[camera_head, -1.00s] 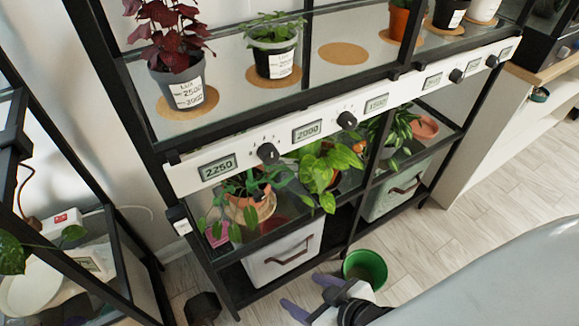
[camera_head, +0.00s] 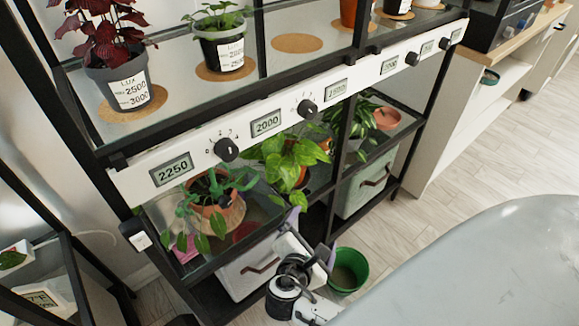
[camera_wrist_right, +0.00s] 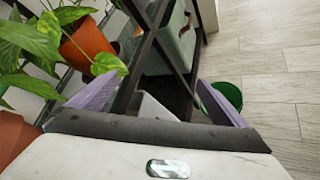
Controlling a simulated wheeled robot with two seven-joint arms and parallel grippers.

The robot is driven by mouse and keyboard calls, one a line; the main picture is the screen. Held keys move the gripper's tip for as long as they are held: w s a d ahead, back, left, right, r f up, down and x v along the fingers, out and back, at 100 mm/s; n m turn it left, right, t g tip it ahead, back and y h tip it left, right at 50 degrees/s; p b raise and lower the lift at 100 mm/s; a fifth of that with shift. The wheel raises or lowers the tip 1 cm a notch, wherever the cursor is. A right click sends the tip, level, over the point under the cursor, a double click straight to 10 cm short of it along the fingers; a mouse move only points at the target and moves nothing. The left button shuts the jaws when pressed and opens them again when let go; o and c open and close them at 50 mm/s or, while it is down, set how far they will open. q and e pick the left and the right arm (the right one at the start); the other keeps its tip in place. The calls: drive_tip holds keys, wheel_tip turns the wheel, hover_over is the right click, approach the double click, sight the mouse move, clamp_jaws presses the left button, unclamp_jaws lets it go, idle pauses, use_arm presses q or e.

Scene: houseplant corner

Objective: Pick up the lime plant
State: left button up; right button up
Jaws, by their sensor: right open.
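The plant with bright lime-green leaves (camera_head: 290,152), which I take as the lime plant, stands on the lower shelf in the head view. Its orange pot (camera_head: 301,177) is partly hidden by leaves. In the right wrist view its leaves (camera_wrist_right: 35,40) and tilted-looking orange pot (camera_wrist_right: 88,42) are at upper left. My right gripper (camera_head: 309,236) is in front of the rack, below and apart from the plant. Its purple fingers are spread, with nothing held between them in the wrist view (camera_wrist_right: 158,100). My left gripper is not in view.
A trailing plant in a terracotta pot (camera_head: 206,190) stands to the left on the same shelf. A black upright post (camera_head: 342,150) is just right of the lime plant. A green bucket (camera_head: 349,270) is on the floor. Several potted plants stand on the upper shelf.

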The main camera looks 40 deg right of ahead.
sight(287, 179)
drive_tip(key=w+a+r+n+t, duration=0.1)
drive_tip(key=w+n+t, duration=0.1)
drive_tip(key=n, duration=0.1)
drive_tip(key=w+a+r+n+t, duration=0.1)
drive_tip(key=w+n+t, duration=0.1)
drive_tip(key=w+n, duration=0.1)
drive_tip(key=w+a+r+n+t+h, duration=0.1)
drive_tip(key=w+r+n+t, duration=0.1)
drive_tip(key=w+n, duration=0.1)
drive_tip(key=shift+w+a+r+n, duration=0.1)
drive_tip(key=shift+w+a+n, duration=0.15)
drive_tip(key=shift+n, duration=0.55)
drive_tip(key=b+x, duration=0.1)
drive_tip(key=x, duration=0.4)
drive_tip(key=shift+r, duration=0.1)
drive_tip(key=b+x, duration=0.1)
drive_tip(key=x, duration=0.4)
drive_tip(key=shift+s+d+r, duration=0.15)
drive_tip(key=shift+d+r, duration=0.05)
drive_tip(key=c, duration=1.6)
drive_tip(key=shift+o, duration=0.2)
drive_tip(key=shift+r, duration=0.2)
